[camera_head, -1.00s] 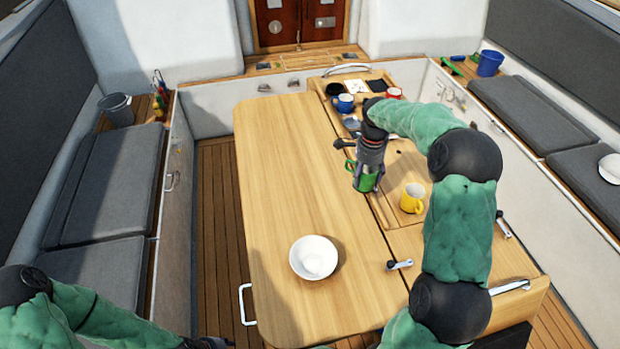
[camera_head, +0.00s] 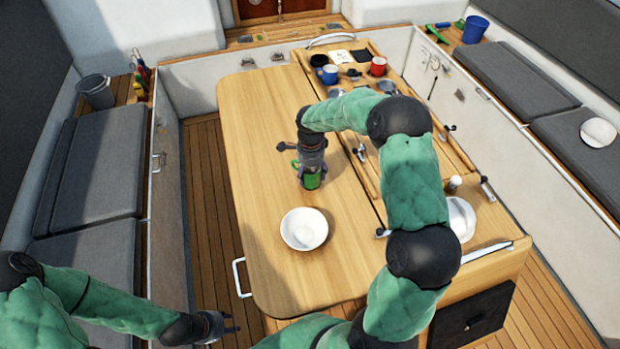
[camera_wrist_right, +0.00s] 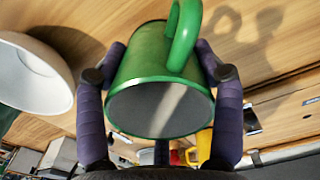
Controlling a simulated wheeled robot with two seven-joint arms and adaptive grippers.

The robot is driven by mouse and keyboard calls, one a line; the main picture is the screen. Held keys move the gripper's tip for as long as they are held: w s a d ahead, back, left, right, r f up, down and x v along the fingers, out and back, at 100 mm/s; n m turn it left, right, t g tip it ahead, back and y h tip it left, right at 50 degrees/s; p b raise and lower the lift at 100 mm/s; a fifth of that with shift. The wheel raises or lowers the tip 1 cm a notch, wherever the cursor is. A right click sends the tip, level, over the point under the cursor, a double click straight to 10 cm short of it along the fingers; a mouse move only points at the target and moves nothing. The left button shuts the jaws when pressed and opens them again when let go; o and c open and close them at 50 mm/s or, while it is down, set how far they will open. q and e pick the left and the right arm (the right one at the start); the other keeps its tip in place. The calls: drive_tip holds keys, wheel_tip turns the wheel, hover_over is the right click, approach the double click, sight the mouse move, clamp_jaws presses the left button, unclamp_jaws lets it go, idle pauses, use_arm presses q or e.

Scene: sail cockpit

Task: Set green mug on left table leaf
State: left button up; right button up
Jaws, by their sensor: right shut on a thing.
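The green mug (camera_head: 313,181) is over the left table leaf (camera_head: 262,130), behind the white bowl. My right gripper (camera_head: 312,172) is shut on the mug from above. In the right wrist view the mug (camera_wrist_right: 150,60) sits between both fingers, with its handle at the top and its round grey end facing the camera. A shadow falls on the wood beside it; I cannot tell whether the mug touches the leaf. My left gripper (camera_head: 228,325) is low at the left, away from the table; its fingers are too small to judge.
A white bowl (camera_head: 304,229) stands on the leaf in front of the mug. A blue mug (camera_head: 328,75) and a red mug (camera_head: 378,66) stand on the table's far middle section. The leaf's left and far parts are clear. A yellow mug (camera_wrist_right: 204,144) shows in the wrist view.

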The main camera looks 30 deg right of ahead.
drive_tip(key=shift+a+f, duration=0.2)
drive_tip(key=shift+f, duration=1.05)
drive_tip(key=shift+w+d+f, duration=0.1)
drive_tip(key=shift+f, duration=0.3)
drive_tip(key=shift+f, duration=0.1)
drive_tip(key=o, duration=1.2)
